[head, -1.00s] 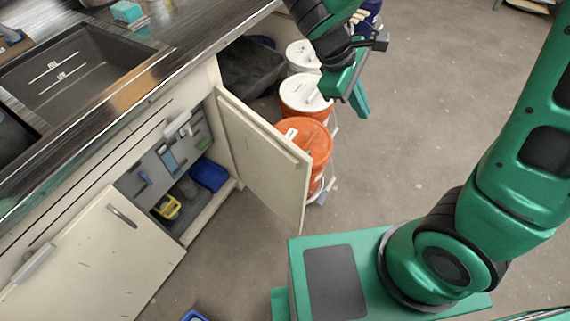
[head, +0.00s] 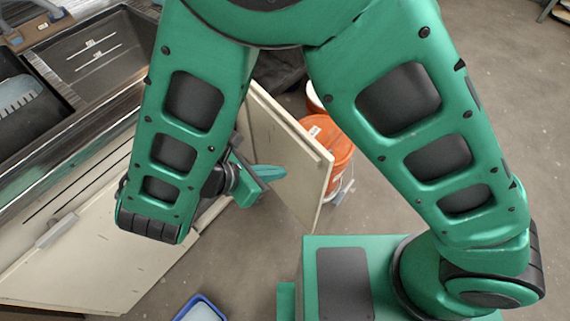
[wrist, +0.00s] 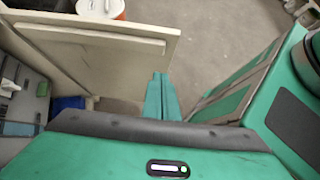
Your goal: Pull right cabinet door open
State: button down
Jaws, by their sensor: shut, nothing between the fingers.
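The right cabinet door (head: 285,150) is a cream panel that stands swung out from the cabinet. Its free edge points toward my base, and it also shows at the upper left in the wrist view (wrist: 125,72). My gripper (head: 270,173) is shut and empty, with its teal fingers together. It is at the door's inner side, in front of the cabinet opening. In the wrist view the fingertips (wrist: 160,80) are close to the door's edge; I cannot tell whether they touch it. My arm hides most of the cabinet opening in the head view.
An orange bucket (head: 330,140) stands behind the door. The left door (head: 90,265) looks closed. A sink (head: 90,50) is set in the counter at upper left. A blue-rimmed container (head: 200,308) is on the floor at the bottom. The floor right of the buckets is clear.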

aim_at(315, 163)
jog(key=shift+w+d+r+x, duration=0.15)
jog(key=shift+d+r+x, duration=0.15)
jog(key=shift+x, duration=1.6)
jog(key=shift+w+d+r+x, duration=0.2)
jog(key=shift+r+x, duration=0.2)
jog(key=shift+x, duration=1.5)
jog(key=shift+w+d+r+x, duration=0.15)
jog(key=shift+d+r+x, duration=0.15)
jog(key=shift+x, duration=1.6)
